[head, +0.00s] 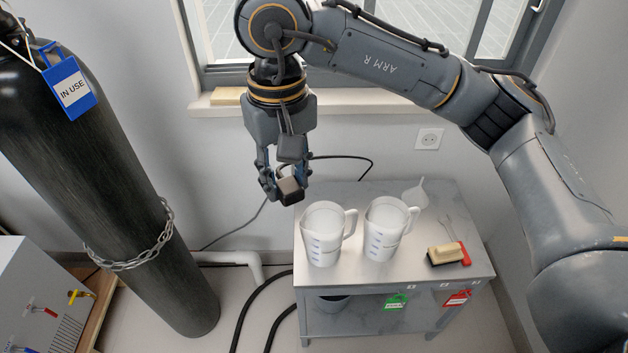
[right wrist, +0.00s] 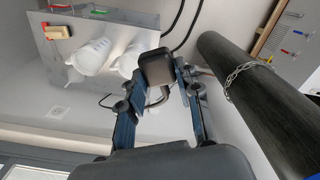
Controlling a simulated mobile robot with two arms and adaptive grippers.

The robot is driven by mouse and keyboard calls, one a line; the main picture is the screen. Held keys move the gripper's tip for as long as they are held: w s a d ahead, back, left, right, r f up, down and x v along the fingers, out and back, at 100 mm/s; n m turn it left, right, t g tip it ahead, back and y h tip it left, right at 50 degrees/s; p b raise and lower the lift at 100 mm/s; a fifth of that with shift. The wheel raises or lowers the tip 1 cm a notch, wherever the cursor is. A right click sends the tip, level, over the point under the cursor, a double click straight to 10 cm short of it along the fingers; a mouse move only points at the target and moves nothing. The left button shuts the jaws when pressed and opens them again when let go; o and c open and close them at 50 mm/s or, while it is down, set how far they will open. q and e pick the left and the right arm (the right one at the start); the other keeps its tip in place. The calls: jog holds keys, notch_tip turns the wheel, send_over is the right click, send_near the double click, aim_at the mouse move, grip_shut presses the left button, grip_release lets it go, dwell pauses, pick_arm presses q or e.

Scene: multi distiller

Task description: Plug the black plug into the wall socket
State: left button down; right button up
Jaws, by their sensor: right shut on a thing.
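The black plug (head: 290,190) is between the fingertips of my right gripper (head: 281,191), which is shut on it in the air, left of and above the table. The plug also shows between the fingers in the right wrist view (right wrist: 156,68). A dark cord (head: 345,157) loops behind the gripper towards the table's back edge. The white wall socket (head: 428,139) is on the back wall, right of the gripper and apart from the plug. The socket also shows in the right wrist view (right wrist: 58,112). My left gripper is out of view.
Two white measuring jugs (head: 321,235) (head: 385,230) stand on the grey table (head: 440,205), with a funnel (head: 414,193), brush (head: 444,254) and red-handled tool (head: 464,253). A black gas cylinder (head: 120,190) stands at left. The wall around the socket is clear.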

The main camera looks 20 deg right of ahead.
jog(key=w+a+m, duration=0.2)
jog(key=w+a, duration=0.2)
jog(key=a, duration=0.2)
jog(key=shift+w+a+r+m, duration=0.15)
jog(key=shift+w+a+m, duration=0.15)
jog(key=shift+w+m, duration=0.1)
jog(key=s+d+f, duration=0.5)
jog(key=d+f, duration=0.2)
jog(key=d, duration=0.2)
jog(key=s+d+f, duration=0.5)
jog(key=d+f, duration=0.3)
jog(key=d, duration=0.2)
jog(key=shift+s, duration=0.1)
